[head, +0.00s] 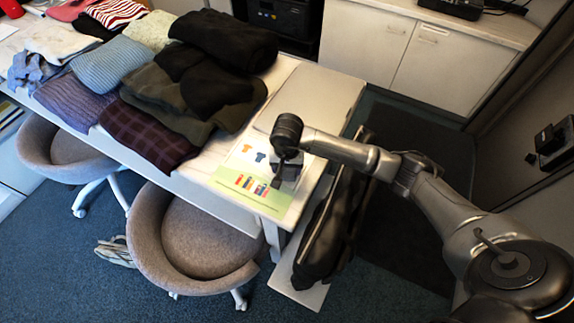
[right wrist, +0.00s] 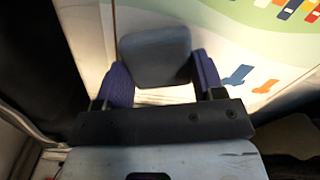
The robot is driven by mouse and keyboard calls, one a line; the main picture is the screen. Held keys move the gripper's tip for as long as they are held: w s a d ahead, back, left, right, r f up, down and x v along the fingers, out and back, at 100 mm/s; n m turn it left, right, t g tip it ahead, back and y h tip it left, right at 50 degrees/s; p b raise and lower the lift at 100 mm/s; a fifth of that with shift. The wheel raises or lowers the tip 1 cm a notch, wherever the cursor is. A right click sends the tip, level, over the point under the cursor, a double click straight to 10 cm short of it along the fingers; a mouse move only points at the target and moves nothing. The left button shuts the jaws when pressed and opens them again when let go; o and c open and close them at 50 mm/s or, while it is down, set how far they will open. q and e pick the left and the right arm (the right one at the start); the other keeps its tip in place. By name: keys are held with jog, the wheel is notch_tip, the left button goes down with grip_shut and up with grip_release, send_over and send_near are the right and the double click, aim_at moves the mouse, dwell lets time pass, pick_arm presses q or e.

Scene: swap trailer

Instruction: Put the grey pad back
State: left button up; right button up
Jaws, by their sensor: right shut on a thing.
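The grey pad (right wrist: 155,55) is a small, dark grey block with rounded corners. In the right wrist view it sits between the two purple-padded fingers of my right gripper (right wrist: 161,76), which is shut on it. In the head view my right gripper (head: 288,172) points down over the right part of a printed sheet (head: 235,198) near the table's end, and the arm hides most of the pad there. I cannot tell whether the pad touches the surface below. My left gripper is not in view.
Folded clothes (head: 165,105) cover the left and middle of the white table (head: 325,90). Two round chairs (head: 205,235) stand at its front side. Dark garments (head: 335,220) hang by the table's right end. White cabinets (head: 400,50) stand behind.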

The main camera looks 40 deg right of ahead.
jog(key=shift+f, duration=0.15)
jog(key=o, duration=0.8)
jog(key=shift+c, duration=0.2)
jog(key=shift+o, duration=0.7)
